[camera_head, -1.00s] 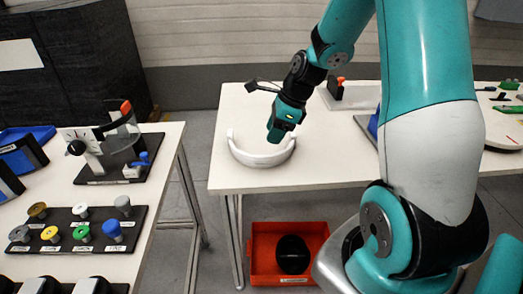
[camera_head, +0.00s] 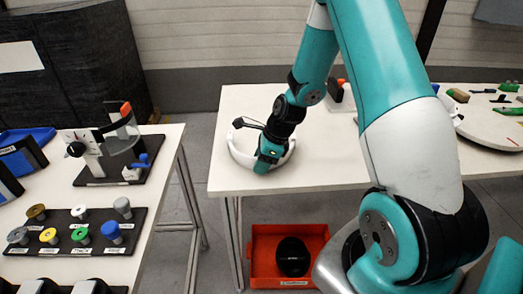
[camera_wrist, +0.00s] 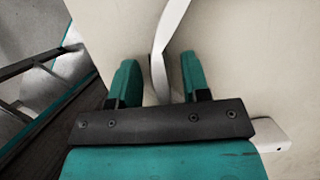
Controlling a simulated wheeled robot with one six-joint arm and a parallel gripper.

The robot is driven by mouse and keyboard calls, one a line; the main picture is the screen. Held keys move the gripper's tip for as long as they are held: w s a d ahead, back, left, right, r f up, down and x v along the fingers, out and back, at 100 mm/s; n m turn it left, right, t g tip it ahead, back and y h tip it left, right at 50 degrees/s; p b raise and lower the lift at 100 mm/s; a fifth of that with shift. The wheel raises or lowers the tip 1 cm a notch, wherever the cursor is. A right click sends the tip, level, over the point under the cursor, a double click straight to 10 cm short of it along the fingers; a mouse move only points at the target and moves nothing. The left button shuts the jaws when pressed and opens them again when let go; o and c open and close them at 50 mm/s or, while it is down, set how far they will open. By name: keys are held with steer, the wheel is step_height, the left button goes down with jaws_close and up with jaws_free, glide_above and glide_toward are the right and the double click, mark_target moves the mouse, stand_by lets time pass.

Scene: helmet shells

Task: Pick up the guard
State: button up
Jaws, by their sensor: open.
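The guard (camera_head: 240,156) is a white curved band lying on the near left corner of the white table (camera_head: 330,178). My gripper (camera_head: 264,167) points down at the front part of the band and hides a bit of it. In the wrist view my gripper (camera_wrist: 159,62) has its two teal fingers apart. A thin white strip of the guard (camera_wrist: 160,48) runs between them, with a visible gap on each side. One end of the guard seems to show as a white block at the right, beyond the dark gripper bar.
A red crate (camera_head: 258,262) with a black shell (camera_head: 292,256) stands on the floor under the table. A second table at the left holds a board of coloured knobs (camera_head: 75,232) and a fixture (camera_head: 110,160). A round white board (camera_head: 495,125) lies at the right.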

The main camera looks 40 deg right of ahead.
jaws_close()
steer(key=shift+r, duration=0.1)
